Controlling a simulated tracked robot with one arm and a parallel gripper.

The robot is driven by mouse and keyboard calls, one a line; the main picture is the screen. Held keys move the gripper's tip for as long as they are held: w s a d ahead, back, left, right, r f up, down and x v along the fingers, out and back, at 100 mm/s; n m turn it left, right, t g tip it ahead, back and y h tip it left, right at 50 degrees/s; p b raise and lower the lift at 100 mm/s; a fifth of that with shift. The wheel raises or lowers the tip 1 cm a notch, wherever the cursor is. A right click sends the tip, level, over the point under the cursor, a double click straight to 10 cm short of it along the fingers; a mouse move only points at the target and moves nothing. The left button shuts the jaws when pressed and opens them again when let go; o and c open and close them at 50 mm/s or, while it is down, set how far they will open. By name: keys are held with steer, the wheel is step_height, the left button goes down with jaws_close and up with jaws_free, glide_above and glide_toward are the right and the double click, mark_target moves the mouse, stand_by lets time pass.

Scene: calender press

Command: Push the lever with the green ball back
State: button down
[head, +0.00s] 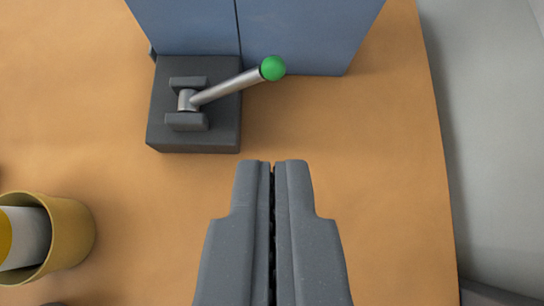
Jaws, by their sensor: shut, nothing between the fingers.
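The lever (225,87) is a silver rod with a green ball (272,68) on its end. It pivots in a dark grey block (193,140) in the upper left of the head view and leans to the right, with the ball past the block's right edge. My gripper (273,163) is shut and empty. Its fingertips point up the picture and lie below the ball, apart from the lever and the block.
A blue cabinet-like body (305,30) stands right behind the lever block. A yellow cup (75,235) with something white and yellow inside is at the lower left. The orange tabletop (390,170) is clear to the right, up to its edge. Grey floor lies beyond.

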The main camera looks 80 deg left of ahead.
mark_target(274, 72)
steer(key=x, duration=1.2)
steer(key=shift+a+f, duration=0.1)
steer(key=shift+a, duration=0.05)
